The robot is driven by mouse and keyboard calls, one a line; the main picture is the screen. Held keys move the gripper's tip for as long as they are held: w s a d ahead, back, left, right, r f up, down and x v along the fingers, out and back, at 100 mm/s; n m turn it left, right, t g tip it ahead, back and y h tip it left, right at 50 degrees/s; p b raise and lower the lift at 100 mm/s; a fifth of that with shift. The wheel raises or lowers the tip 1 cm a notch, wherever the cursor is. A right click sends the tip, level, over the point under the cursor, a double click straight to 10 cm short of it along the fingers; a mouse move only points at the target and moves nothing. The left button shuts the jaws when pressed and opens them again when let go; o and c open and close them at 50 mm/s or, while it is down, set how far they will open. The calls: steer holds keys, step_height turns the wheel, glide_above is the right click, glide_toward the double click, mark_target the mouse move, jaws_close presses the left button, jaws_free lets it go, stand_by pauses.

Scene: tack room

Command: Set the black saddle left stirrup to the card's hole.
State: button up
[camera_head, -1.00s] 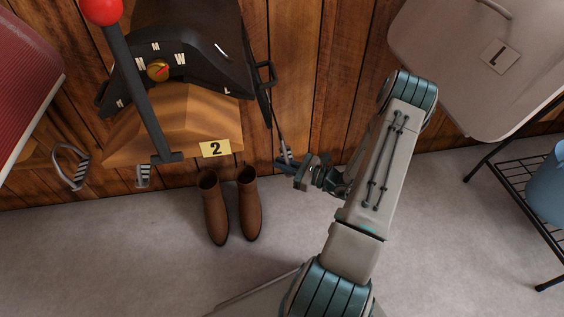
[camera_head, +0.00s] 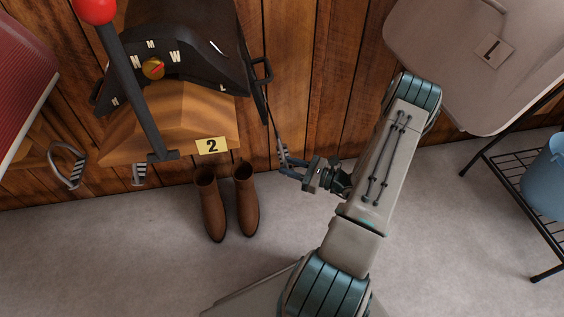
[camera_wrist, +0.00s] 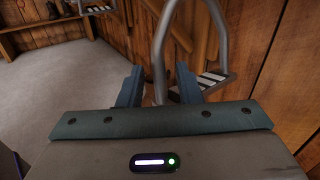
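The black saddle (camera_head: 205,72) sits on a wooden rack, with a yellow card (camera_head: 212,146) reading 2 on the rack's front. A metal stirrup (camera_head: 283,150) hangs on a thin strap (camera_head: 270,115) at the saddle's right side. My gripper (camera_head: 286,166) is at this stirrup, low by the wall. In the wrist view, my gripper (camera_wrist: 159,88) has its two fingers apart, with the stirrup's grey side bar (camera_wrist: 159,50) showing between them. The ridged tread (camera_wrist: 214,80) is to the right. I cannot tell whether the fingers touch the bar. The strap's holes cannot be made out.
Brown boots (camera_head: 212,205) stand on the floor left of my gripper. A dark post with a red ball (camera_head: 95,10) crosses before the saddle. Another stirrup (camera_head: 67,165) hangs at left. A pale case (camera_head: 440,60) and wire rack (camera_head: 520,175) are at right.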

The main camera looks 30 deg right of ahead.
steer(key=p+v, duration=0.2)
steer(key=v, duration=0.8)
steer(key=shift+s+d, duration=0.2)
